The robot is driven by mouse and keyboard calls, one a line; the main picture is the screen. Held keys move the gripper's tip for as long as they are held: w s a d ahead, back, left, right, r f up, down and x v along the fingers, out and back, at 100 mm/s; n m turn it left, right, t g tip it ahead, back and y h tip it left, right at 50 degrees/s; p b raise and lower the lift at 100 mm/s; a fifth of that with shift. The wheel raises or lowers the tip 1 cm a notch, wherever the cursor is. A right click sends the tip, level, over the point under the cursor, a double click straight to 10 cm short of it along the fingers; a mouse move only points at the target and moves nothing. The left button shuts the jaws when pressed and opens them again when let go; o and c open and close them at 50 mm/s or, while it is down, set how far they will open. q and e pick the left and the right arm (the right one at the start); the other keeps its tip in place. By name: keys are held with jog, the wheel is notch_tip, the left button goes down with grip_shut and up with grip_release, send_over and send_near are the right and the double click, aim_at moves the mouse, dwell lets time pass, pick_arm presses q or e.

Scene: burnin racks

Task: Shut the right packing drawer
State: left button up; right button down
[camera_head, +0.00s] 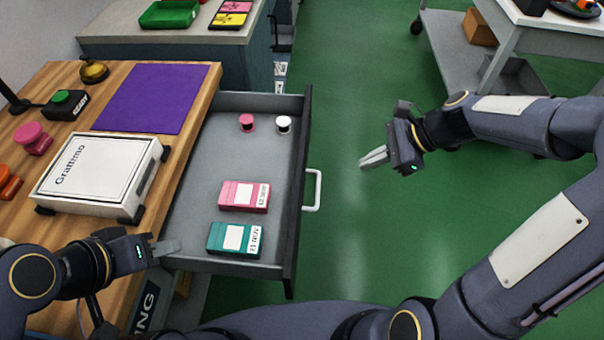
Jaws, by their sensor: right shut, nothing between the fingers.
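The grey packing drawer (203,178) stands pulled out from the wooden bench, with its dark front panel (297,200) facing right and a white handle (313,190) on it. Inside lie a pink box (244,196), a teal box (234,239), a pink spool-like item (247,122) and a white one (284,124). My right gripper (364,161) is shut and empty, to the right of the handle and apart from it. My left gripper (176,247) is at the near left corner of the drawer; its finger gap is not clear.
The wooden bench (200,95) holds a purple mat (150,97), a white scale (97,172), a green-button device (64,104) and a brass bell (93,70). A grey counter with a green tray (169,14) stands behind. Green floor right of the drawer is clear. A white cart (560,25) stands at the back right.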

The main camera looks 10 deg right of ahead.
jog(key=shift+m, duration=0.6)
jog(key=b+x, duration=0.1)
jog(key=x, duration=0.3)
jog(key=w+b+x, duration=0.1)
jog(key=x, duration=0.4)
jog(key=a+r+b+x, duration=0.1)
jog(key=x, duration=0.4)
jog(key=shift+w+d+r, duration=0.1)
jog(key=shift+w, duration=0.1)
jog(key=shift+w+a, duration=0.15)
jog(key=shift+a, duration=0.3)
jog(key=shift+a, duration=0.1)
jog(key=p, duration=0.9)
send_over(209, 182)
jog(key=shift+d+r, duration=0.1)
jog(key=shift+d, duration=0.2)
jog(key=shift+a, duration=0.2)
jog(key=shift+r, duration=0.1)
